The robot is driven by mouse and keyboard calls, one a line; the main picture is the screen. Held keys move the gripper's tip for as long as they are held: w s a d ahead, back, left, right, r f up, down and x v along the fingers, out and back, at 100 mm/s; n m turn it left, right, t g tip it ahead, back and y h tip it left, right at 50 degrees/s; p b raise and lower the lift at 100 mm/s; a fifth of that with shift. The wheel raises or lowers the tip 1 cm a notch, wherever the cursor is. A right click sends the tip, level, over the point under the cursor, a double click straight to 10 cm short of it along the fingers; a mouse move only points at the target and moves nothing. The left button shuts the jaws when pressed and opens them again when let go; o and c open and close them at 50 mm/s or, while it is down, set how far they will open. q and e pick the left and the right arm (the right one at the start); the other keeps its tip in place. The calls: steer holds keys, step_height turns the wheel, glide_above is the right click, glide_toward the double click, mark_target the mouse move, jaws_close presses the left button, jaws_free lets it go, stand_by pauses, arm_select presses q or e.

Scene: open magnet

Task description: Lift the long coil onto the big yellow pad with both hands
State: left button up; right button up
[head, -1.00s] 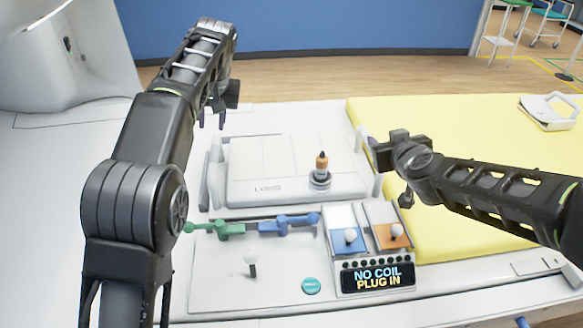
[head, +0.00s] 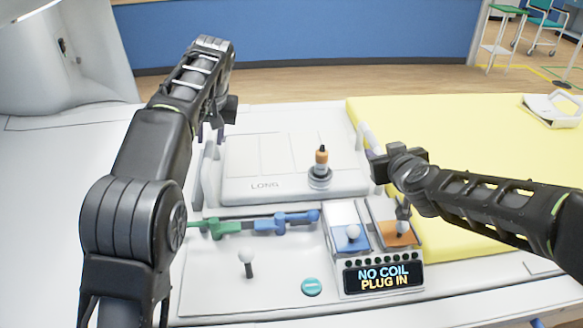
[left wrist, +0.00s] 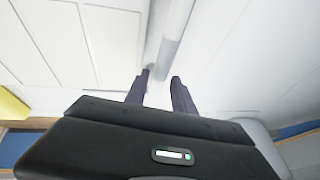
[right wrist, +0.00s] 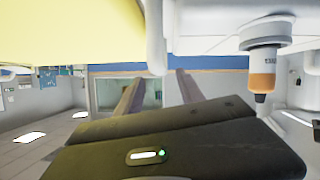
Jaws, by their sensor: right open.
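The long coil is a white slab marked LONG (head: 285,187), lying on the white table in the head view. Raised grey side bars show at its left (head: 210,170) and right (head: 370,137). My left gripper (head: 217,130) is over the left bar. In the left wrist view its fingers (left wrist: 162,85) are at the end of a grey bar, one on each side; whether they press on it is unclear. My right gripper (head: 375,165) is open beside the coil's right edge. A white post shows ahead of its fingers (right wrist: 158,85). The big yellow pad (head: 470,150) lies to the right.
In front is a panel with green (head: 222,228) and blue (head: 285,221) levers, knobs and a display (head: 384,277) reading NO COIL PLUG IN. A white handled piece (head: 552,110) lies at the pad's far right.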

arm_select(q)
glide_above(213, 170)
step_height(213, 170, down, 7)
steer(key=shift+r, duration=0.15)
arm_select(e)
steer(key=x, duration=0.7)
steer(key=shift+w+f, duration=0.1)
steer(key=shift+w, duration=0.05)
arm_select(q)
steer(key=c, duration=0.6)
arm_select(e)
steer(key=c, duration=0.6)
arm_select(q)
jaws_close()
arm_select(e)
jaws_close()
